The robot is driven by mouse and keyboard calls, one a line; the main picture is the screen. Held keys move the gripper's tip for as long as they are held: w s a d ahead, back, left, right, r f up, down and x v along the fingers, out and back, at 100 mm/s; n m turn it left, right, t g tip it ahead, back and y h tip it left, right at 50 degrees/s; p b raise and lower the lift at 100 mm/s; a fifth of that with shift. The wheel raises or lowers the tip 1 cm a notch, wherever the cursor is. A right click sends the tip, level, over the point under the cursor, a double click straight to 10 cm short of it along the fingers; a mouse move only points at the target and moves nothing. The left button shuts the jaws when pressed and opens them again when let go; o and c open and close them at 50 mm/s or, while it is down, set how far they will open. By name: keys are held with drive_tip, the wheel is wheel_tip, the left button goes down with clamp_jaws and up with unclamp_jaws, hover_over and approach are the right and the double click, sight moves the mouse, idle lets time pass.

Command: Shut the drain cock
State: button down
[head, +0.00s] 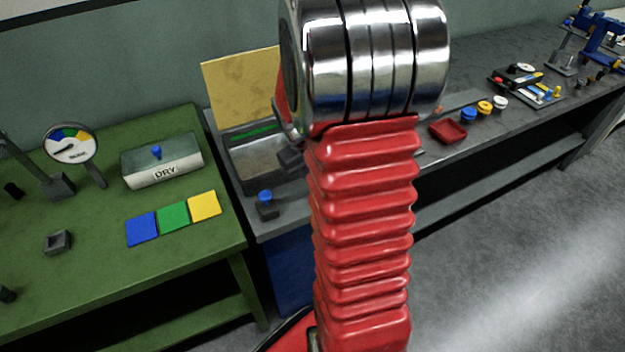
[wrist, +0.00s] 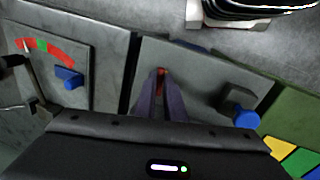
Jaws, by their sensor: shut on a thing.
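My gripper (wrist: 161,80) shows in the wrist view with its two dark fingers close together on a small red piece (wrist: 161,71). The piece stands at a grey plate on the bench and is mostly hidden by the fingers. It may be the drain cock's handle, but no label shows. In the head view my gripper (head: 291,159) is partly hidden behind my red arm, over the right side of a grey metal tray (head: 252,183). A dark block with a blue knob (head: 265,197) stands in front of the tray; the blue knob also shows in the wrist view (wrist: 245,119), right of my fingers.
A panel with a red and green scale (wrist: 45,46) and a blue lever stands left in the wrist view. The green table (head: 100,225) holds a gauge, a DRY box (head: 163,164) and coloured tiles. A red dish (head: 448,131) lies right of my arm.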

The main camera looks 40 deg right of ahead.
drive_tip(key=shift+w+m, duration=0.1)
drive_tip(key=shift+m, duration=0.7)
drive_tip(key=c, duration=1.8)
unclamp_jaws()
drive_tip(key=shift+c, duration=0.2)
wheel_tip(320, 180, up, 14)
drive_tip(key=a, duration=0.2)
drive_tip(key=shift+w+a+f, duration=0.25)
drive_tip(key=shift+w+a, duration=0.1)
